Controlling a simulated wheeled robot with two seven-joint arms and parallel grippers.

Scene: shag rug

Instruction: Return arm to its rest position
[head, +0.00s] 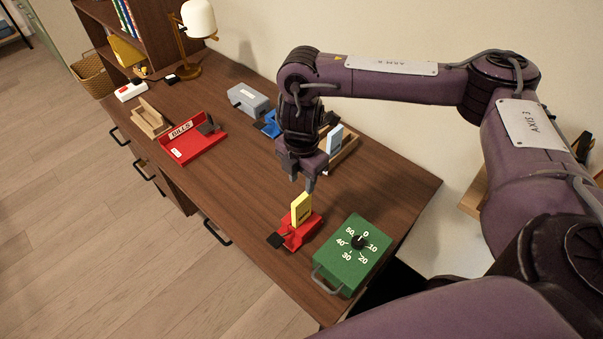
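My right arm comes in from the right, purple with dark joints, and reaches over the desk. My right gripper (302,186) points down above the desk, its two fingertips a little apart with nothing seen between them. Just below it, a yellow block (301,208) stands upright in a red holder (297,233). The fingertips look apart from the block, though the exact height gap is hard to judge. My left gripper is not in view.
A green dial box (349,262) sits near the desk's right end. A light-blue block (334,139), a grey box (247,99), a red "BILLS" tray (190,148) and a lamp (198,19) stand further back. The desk's (232,205) front middle is clear. A wall runs behind.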

